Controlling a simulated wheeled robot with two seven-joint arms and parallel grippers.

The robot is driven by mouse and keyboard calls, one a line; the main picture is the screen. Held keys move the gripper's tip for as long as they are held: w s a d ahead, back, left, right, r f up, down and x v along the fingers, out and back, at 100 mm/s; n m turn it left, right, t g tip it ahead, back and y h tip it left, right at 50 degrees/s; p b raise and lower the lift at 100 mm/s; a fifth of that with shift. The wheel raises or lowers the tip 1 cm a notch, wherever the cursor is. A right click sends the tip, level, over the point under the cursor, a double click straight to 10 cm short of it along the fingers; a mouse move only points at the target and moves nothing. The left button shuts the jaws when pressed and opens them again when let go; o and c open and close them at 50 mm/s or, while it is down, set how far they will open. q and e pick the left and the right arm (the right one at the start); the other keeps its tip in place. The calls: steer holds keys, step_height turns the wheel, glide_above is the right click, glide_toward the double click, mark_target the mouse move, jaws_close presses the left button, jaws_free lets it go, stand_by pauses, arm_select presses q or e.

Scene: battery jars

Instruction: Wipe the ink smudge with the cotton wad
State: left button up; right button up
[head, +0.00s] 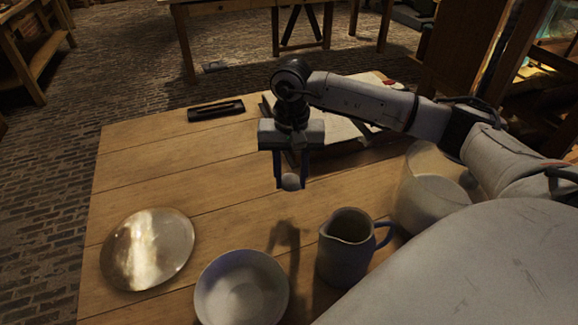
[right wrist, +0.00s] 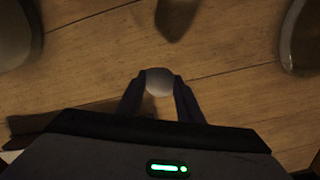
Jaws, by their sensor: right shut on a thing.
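The cotton wad (head: 291,182) is a small pale ball. My right gripper (head: 291,181) points down and is shut on it, above the wooden table (head: 215,170) and apart from the tabletop. In the right wrist view the wad (right wrist: 160,81) sits between the two dark fingertips of my right gripper (right wrist: 160,84). I cannot make out an ink smudge in either view. My left gripper is not in view.
A shiny round plate (head: 148,249) lies at the left, with a white bowl (head: 240,288) and a blue-handled jug (head: 345,245) at the front. A glass jar (head: 430,190) stands at the right. A dark narrow tray (head: 216,110) and papers (head: 345,128) lie at the back.

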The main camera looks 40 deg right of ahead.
steer(key=shift+r+p, duration=0.65)
steer(key=shift+r, duration=0.8)
